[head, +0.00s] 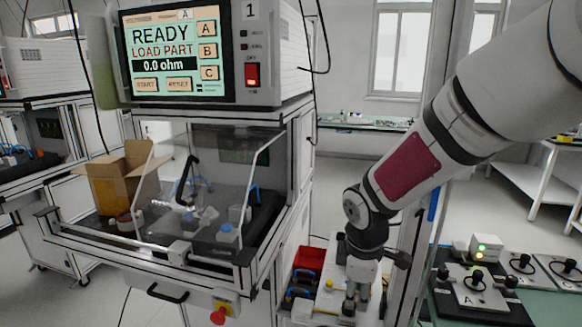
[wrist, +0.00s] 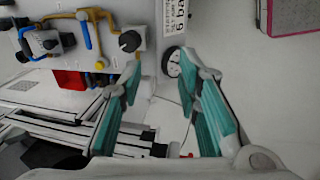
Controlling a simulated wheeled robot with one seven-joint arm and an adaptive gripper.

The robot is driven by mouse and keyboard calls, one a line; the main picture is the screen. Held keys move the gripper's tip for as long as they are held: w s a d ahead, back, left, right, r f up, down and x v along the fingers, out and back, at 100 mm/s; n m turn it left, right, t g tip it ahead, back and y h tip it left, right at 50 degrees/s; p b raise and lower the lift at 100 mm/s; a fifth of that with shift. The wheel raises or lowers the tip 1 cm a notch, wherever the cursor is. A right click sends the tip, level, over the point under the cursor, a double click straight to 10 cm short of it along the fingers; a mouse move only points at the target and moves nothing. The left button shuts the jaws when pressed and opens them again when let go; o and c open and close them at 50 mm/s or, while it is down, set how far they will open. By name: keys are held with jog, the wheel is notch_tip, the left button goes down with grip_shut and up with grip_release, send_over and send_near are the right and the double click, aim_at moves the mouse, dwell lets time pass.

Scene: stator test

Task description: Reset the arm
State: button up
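My gripper (wrist: 160,112) is open in the wrist view, its two teal-padded fingers apart with nothing between them. In the head view my gripper (head: 355,298) points down at the lower middle, over the area right of the test station. My arm reaches in from the upper right. In the wrist view a panel with a black knob (wrist: 130,41), a round gauge (wrist: 172,62) and blue and yellow fittings (wrist: 40,42) lies beyond the fingertips. The fingers appear apart from these parts.
The tester screen (head: 172,50) reads READY, LOAD PART, 0.0 ohm. Below it stands an enclosure with a clear guard (head: 200,225) and a red stop button (head: 218,316). A cardboard box (head: 118,180) is at left. A red bin (head: 308,262) is beside my gripper. Fixture plates (head: 478,290) lie at right.

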jog(key=s+d+r+m+t+p, duration=0.1)
jog(key=s+d+r+m+p, duration=0.35)
jog(key=s+r, duration=0.85)
jog(key=s+r+m+p, duration=0.1)
jog(key=s+r+m, duration=0.3)
jog(key=s, duration=0.3)
jog(key=s+d+r+m+t+p, duration=0.1)
jog(key=s+r+m, duration=0.4)
jog(key=s, duration=0.3)
jog(key=shift+m+y, duration=0.4)
jog(key=shift+m, duration=0.25)
